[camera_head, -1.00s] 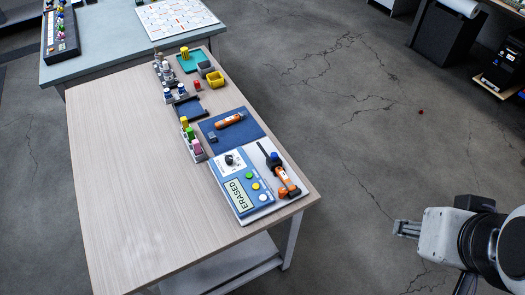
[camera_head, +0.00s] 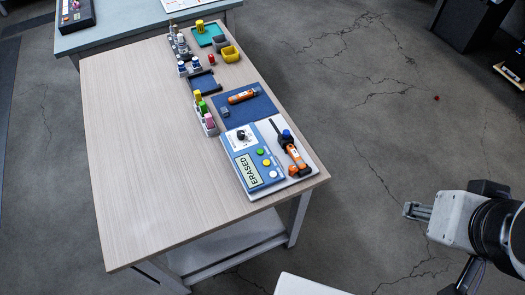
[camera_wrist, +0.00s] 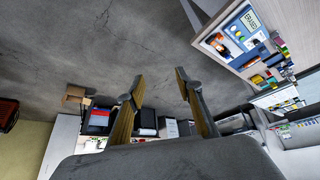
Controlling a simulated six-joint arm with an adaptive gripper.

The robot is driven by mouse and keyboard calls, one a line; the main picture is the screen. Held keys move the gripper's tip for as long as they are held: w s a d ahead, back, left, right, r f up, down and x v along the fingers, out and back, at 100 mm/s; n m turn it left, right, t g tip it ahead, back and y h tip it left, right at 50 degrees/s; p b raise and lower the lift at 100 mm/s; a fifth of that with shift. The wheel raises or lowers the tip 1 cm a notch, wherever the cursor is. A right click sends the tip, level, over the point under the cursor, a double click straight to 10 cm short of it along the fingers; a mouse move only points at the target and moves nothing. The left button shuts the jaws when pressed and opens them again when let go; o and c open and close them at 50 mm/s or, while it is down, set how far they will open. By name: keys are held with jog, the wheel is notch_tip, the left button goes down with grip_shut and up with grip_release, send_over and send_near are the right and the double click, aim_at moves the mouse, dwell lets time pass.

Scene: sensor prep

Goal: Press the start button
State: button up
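A blue and white device (camera_head: 252,172) lies at the near right corner of the wooden table. Its screen (camera_head: 249,172) reads "ERASED". Beside the screen are a green button (camera_head: 260,152), a yellow button (camera_head: 267,162) and a white button (camera_head: 273,174); no start label is legible. A black knob (camera_head: 241,135) sits above them. The device also shows in the wrist view (camera_wrist: 247,22), at the upper right. My gripper (camera_head: 407,211) is over the floor to the right of the table, well apart from the device. In the wrist view its two fingers (camera_wrist: 158,75) are spread with nothing between them.
An orange and black tool (camera_head: 293,156) lies on a white plate right of the device. Behind it are a blue mat (camera_head: 262,106) with an orange tool (camera_head: 243,96), racks of bottles (camera_head: 189,68) and a yellow bin (camera_head: 231,54). The table's left half (camera_head: 140,150) is bare.

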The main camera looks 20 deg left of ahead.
dwell(0.4)
grip_shut()
dwell(1.1)
